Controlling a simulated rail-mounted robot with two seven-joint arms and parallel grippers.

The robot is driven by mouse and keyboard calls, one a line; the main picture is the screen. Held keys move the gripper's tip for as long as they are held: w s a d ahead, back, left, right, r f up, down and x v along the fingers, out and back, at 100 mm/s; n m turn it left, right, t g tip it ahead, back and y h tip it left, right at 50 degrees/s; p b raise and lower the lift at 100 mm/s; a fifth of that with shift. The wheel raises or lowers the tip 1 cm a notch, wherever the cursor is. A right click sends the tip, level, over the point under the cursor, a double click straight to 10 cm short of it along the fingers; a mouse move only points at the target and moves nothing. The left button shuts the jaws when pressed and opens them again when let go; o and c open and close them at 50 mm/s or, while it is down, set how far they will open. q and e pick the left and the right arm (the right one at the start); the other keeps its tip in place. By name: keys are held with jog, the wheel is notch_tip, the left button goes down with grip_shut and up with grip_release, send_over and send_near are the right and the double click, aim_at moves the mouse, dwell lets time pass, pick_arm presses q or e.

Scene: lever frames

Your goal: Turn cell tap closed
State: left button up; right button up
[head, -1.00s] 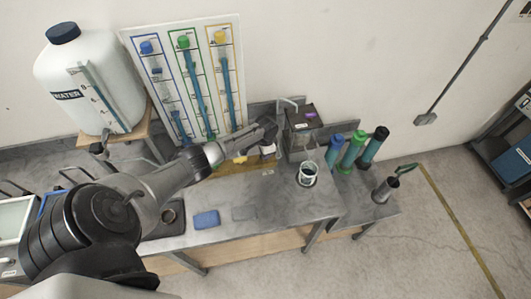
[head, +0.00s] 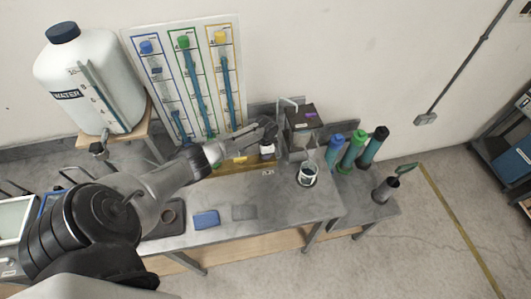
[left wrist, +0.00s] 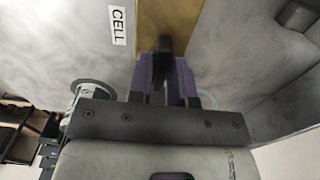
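A white CELL label (left wrist: 117,26) shows at the upper left of the left wrist view. Beside it, a dark lever-like piece (left wrist: 163,55), which may be the cell tap's handle, stands between the purplish fingers of my left gripper (left wrist: 165,80). I cannot tell whether the fingers press on it. In the head view my left gripper (head: 268,130) is at the back of the bench, just left of a dark-topped box (head: 304,119). The tap itself is hard to make out there. My right gripper is not in view.
A beaker (head: 307,177) stands at the front of the box. Blue-, green- and black-capped cylinders (head: 352,148) stand to the right. A board with three coloured columns (head: 187,80) leans on the wall. A large water tank (head: 90,80) is at left. A blue sponge-like block (head: 206,219) lies on the bench (head: 270,205).

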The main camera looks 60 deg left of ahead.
pick_arm(q)
jog(key=o, duration=0.3)
jog(key=shift+o, duration=0.2)
jog(key=shift+r, duration=0.55)
notch_tip(320, 180, up, 13)
jog(key=shift+p, duration=0.3)
jog(key=shift+f, duration=0.1)
